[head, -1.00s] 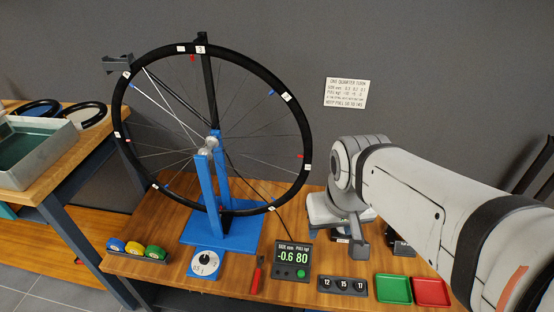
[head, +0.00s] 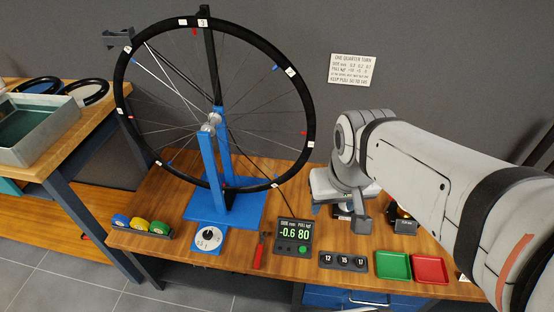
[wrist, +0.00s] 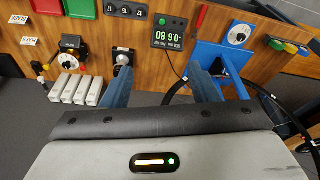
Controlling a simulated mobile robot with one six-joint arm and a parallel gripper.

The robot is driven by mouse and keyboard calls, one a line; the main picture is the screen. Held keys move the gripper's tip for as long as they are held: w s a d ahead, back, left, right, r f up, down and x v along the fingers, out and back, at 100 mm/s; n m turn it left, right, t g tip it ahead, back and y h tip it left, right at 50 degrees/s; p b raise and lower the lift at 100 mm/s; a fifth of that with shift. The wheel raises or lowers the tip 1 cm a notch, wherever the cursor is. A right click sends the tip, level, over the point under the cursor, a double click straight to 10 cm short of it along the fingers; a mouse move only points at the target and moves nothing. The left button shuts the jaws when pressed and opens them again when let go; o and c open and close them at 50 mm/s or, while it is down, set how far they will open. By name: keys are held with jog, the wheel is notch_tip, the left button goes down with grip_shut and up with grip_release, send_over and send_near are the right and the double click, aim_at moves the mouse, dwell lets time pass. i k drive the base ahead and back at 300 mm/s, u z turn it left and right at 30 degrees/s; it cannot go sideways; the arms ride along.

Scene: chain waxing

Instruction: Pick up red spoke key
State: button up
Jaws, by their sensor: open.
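A slim red-handled tool with a dark tip (head: 259,250) lies on the wooden bench between the white dial and the readout box. It also shows in the wrist view (wrist: 201,18). I cannot tell for sure that it is the red spoke key. A black rack (head: 140,230) at the bench's left end holds round blue (head: 121,220), yellow (head: 139,223) and green (head: 158,227) pieces; I see no red one in it. My gripper (wrist: 161,80) is open and empty, above the bench and apart from the red tool.
A spoked wheel (head: 312,110) stands on a blue stand (head: 250,213) at the left. A readout box (head: 294,237), a numbered black block (head: 343,261), a green tray (head: 392,266) and a red tray (head: 430,268) line the front edge. A side table (head: 75,140) stands left.

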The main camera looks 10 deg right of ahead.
aim_at(261, 246)
jog(key=z, duration=0.05)
jog(key=k, duration=0.5)
jog(key=u, duration=0.35)
jog(key=i, duration=0.45)
jog(key=u, duration=0.5)
jog(key=k, duration=1)
jog(key=z, duration=0.2)
jog(key=i, duration=1.05)
jog(key=u, duration=0.05)
